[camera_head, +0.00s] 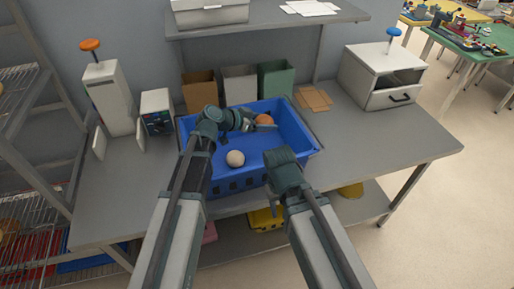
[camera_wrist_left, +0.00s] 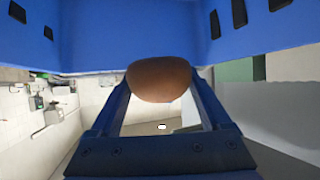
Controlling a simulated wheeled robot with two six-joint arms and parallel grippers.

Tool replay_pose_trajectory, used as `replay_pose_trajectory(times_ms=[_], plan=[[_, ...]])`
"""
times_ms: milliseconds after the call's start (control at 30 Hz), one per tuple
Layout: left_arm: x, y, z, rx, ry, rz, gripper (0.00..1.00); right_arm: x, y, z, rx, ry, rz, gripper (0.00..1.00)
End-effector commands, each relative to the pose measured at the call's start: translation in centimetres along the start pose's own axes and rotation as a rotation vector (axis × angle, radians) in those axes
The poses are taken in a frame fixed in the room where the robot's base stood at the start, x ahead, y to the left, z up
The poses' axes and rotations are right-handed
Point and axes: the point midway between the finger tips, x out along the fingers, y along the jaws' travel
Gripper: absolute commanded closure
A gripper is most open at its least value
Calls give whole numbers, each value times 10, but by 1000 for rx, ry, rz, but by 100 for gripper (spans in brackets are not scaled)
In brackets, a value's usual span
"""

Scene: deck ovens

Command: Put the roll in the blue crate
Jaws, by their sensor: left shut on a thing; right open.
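The roll is a rounded brown-orange piece (camera_head: 265,118) at the far side of the blue crate (camera_head: 309,140). My left gripper (camera_head: 256,121) is shut on it, over the crate's back part. In the left wrist view the roll (camera_wrist_left: 160,80) sits between the two fingers, with the blue crate wall (camera_wrist_left: 130,35) close beyond. I cannot tell whether the roll touches the crate. My right gripper (camera_head: 281,158) is open at the crate's front right; its fingertips are hard to make out.
A pale round piece (camera_head: 235,158) lies in the crate, near its front. Brown, white and green bins (camera_head: 275,80) stand behind it. A control box (camera_head: 157,112) is at the left, and a white drawer unit (camera_head: 382,78) at the right. The grey table (camera_head: 405,138) is clear at right.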

Motion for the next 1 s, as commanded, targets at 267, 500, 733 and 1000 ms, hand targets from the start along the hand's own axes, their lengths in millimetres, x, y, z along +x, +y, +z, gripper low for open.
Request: replay_pose_trajectory(times_ms=[267, 500, 733, 1000], plan=[[23, 0, 42, 0, 0, 0, 73, 48, -5, -3, 0, 0, 0, 50], [24, 0, 44, 0, 0, 0, 73, 50, -5, -3, 0, 0, 0, 50], [35, 0, 64, 0, 0, 0, 73, 72, -7, -4, 0, 0, 0, 50], [42, 0, 77, 0, 0, 0, 73, 88, -8, -5, 0, 0, 0, 50]])
